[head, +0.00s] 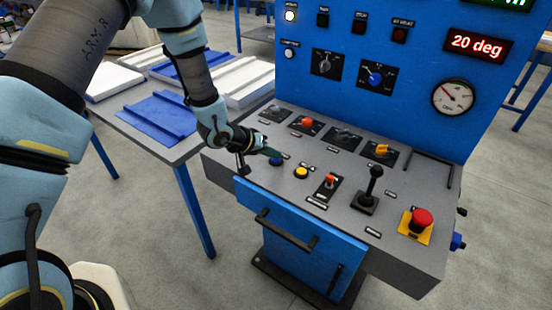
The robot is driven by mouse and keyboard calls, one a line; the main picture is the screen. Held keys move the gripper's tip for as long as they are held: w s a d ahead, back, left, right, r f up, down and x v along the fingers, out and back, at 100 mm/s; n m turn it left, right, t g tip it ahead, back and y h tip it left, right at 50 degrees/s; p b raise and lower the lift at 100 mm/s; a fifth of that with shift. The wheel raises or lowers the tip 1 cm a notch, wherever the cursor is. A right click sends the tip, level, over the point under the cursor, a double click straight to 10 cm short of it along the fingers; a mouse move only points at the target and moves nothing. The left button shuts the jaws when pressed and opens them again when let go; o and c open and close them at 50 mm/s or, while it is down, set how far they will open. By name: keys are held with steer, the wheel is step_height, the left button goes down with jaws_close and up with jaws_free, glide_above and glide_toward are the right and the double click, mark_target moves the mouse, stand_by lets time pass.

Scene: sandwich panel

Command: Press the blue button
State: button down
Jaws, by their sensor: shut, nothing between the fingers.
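The blue button (277,163) sits on the grey sloping top of the control console (330,215), near its left front. It is small and partly hidden behind the tip of my gripper. My gripper (272,153) is shut and empty, reaching in from the left with its fingertips right at the blue button. I cannot tell from this view whether they touch it or hover just above it, nor whether the button is pushed in.
A yellow button (301,172), a red-tipped switch (330,183), a black joystick (370,190) and a red emergency button (421,220) stand to the right. A row of switches lies behind. A table (188,150) with panels stands left.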

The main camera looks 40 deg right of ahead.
mark_target(273, 162)
steer(key=shift+r+p, duration=0.5)
steer(key=shift+r, duration=0.2)
step_height(273, 162, up, 5)
steer(key=p, duration=0.4)
steer(key=shift+r, duration=0.1)
stand_by(0.6)
